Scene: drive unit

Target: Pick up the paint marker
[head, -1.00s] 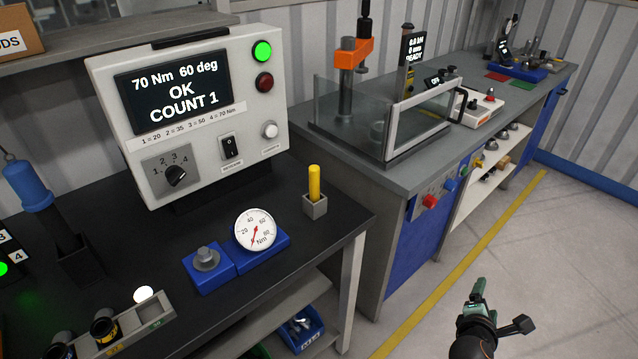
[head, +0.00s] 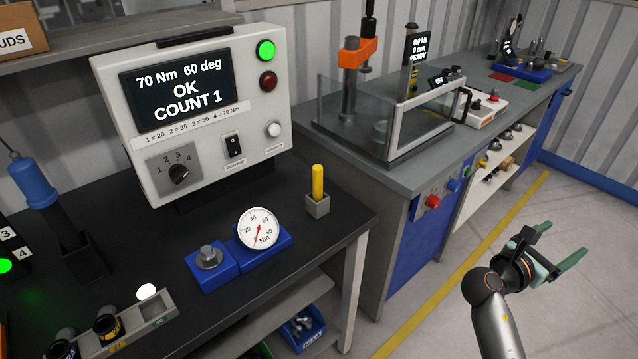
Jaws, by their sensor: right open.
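The paint marker (head: 318,181) is a yellow stick standing upright in a small grey square holder (head: 317,206). The holder sits near the right edge of the black bench, to the right of the dial gauge. My right gripper (head: 572,262) is open and empty, out over the floor at the lower right. It is well to the right of the marker and apart from it, with its green fingers pointing to the right. My left gripper is out of view.
A torque controller (head: 200,130) stands behind the marker on the black bench (head: 270,290). A dial gauge (head: 260,229) on a blue base is left of the holder. A grey bench with a clear-walled press guard (head: 425,115) stands at the right. The floor between is free.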

